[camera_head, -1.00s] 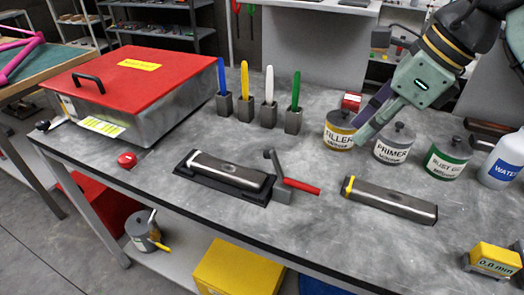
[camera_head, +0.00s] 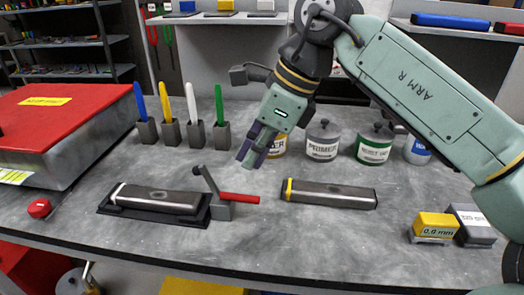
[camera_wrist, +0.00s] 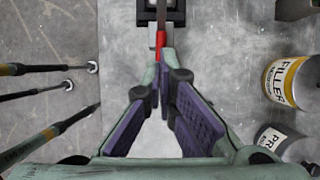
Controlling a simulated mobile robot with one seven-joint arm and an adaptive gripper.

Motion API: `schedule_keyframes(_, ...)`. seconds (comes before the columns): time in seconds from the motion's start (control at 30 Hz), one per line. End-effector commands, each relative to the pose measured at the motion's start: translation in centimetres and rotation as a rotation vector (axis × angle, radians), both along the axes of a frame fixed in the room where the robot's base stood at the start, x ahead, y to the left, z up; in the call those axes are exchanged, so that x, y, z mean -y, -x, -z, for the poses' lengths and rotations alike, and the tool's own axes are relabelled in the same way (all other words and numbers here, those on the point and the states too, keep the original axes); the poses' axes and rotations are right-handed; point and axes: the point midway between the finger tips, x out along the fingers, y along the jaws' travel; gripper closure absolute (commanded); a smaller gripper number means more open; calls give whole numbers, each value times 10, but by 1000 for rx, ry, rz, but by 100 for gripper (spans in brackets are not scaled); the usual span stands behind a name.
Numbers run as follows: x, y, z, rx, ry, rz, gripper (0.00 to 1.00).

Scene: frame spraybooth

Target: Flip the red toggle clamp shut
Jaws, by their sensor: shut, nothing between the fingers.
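The toggle clamp (camera_head: 221,210) stands at the right end of a black fixture (camera_head: 110,209) that holds a metal bar (camera_head: 160,198). Its red handle (camera_head: 240,198) points right, low over the bench, and its grey arm (camera_head: 207,181) is raised, tilted up to the left. My gripper (camera_head: 246,163) points down above and behind the handle, apart from it in this view. In the wrist view my gripper (camera_wrist: 166,85) is shut and empty, and the red handle (camera_wrist: 160,40) shows just beyond its fingertips.
A second metal bar with a yellow band (camera_head: 330,193) lies to the right. Cans, including the primer can (camera_head: 322,143), stand behind my gripper. Holders with coloured sticks (camera_head: 196,133) and a red-lidded box (camera_head: 50,130) are at left. Bench around the handle is clear.

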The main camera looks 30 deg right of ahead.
Motion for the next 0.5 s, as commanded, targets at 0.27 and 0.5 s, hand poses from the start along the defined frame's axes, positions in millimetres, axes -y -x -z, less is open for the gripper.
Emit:
schedule_keyframes(0.27, -28, -19, 33, -1, 2, -3, 100)
schedule_keyframes(0.5, -40, -27, 36, 0, 0, -1, 100)
